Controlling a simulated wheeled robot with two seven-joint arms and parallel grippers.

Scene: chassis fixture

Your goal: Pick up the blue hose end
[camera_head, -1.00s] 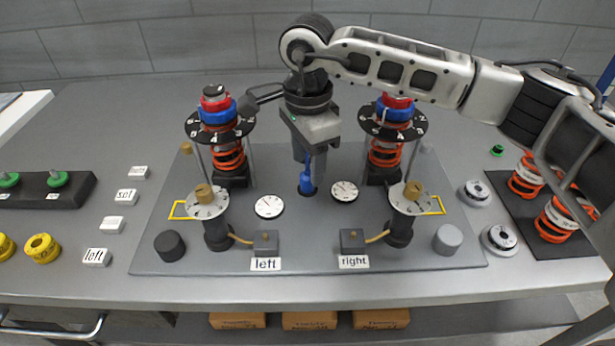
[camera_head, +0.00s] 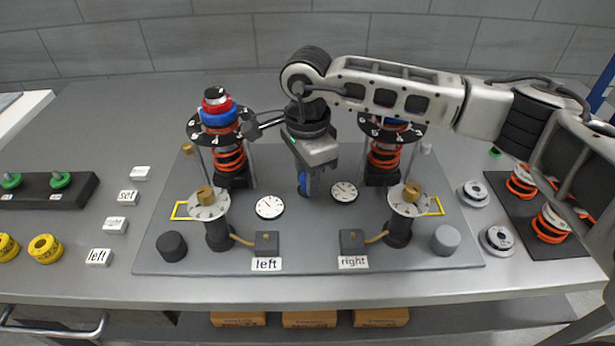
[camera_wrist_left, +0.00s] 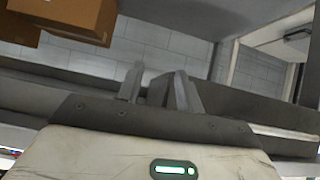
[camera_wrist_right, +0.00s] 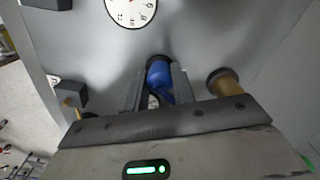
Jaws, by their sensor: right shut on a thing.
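The blue hose end (camera_head: 304,184) stands upright at the middle of the grey fixture plate, between the two dials. My right gripper (camera_head: 307,178) points down and is shut on it, with the jaws hiding part of it. In the right wrist view the blue hose end (camera_wrist_right: 159,75) sits between the two fingers (camera_wrist_right: 158,88), with its far end at a dark round spot on the plate.
Left and right posts with red-orange springs (camera_head: 230,155) and black numbered discs flank my right gripper closely. Dials (camera_head: 270,206) and dark blocks with "left" and "right" labels (camera_head: 354,262) lie in front. Yellow rings (camera_head: 45,249) lie at the left; cardboard boxes (camera_head: 310,319) sit below.

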